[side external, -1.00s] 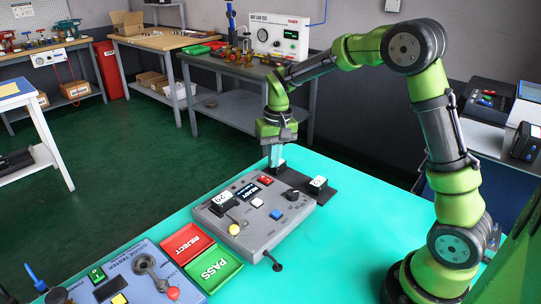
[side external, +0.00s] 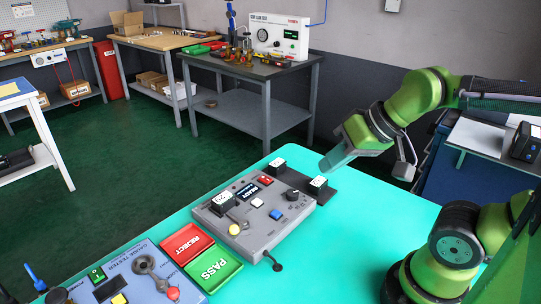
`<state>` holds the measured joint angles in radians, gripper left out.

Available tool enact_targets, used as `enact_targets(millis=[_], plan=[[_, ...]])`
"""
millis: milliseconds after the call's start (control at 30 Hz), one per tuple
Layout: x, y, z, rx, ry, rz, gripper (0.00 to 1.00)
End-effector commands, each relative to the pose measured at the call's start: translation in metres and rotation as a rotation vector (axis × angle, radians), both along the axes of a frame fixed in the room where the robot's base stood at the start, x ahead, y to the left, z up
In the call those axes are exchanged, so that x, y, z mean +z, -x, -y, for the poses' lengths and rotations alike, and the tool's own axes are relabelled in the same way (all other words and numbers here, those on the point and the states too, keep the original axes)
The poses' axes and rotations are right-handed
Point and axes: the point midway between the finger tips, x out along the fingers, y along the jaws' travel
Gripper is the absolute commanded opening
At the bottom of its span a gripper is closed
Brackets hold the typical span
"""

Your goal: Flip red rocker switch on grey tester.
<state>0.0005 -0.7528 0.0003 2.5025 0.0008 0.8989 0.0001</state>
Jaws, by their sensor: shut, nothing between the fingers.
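The grey tester (side external: 272,228) lies on the teal table top. Its red rocker switch (side external: 265,181) is near the far edge, beside a small dark display (side external: 248,191). I cannot tell which way the rocker is tipped. The panel also has a white button (side external: 257,203), a blue button (side external: 276,214), a black knob (side external: 293,195) and a lever with a yellow ball (side external: 234,229). My gripper (side external: 328,166) is shut and empty. It is tilted, to the right of the red switch and apart from it, near a black block with a white top.
Red REJECT (side external: 187,243) and green PASS (side external: 213,268) trays and a blue tester (side external: 130,268) lie front left.

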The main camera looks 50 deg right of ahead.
Motion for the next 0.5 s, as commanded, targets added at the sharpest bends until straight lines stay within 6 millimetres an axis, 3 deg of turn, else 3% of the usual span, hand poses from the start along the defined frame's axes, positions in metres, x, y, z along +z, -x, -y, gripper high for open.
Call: enact_targets(millis=[367, 500], plan=[[-0.010, -0.004, 0.000, 0.000, -0.002, -0.048, 0.00], [-0.015, -0.024, 0.005, -0.011, -0.008, -0.113, 0.00]])
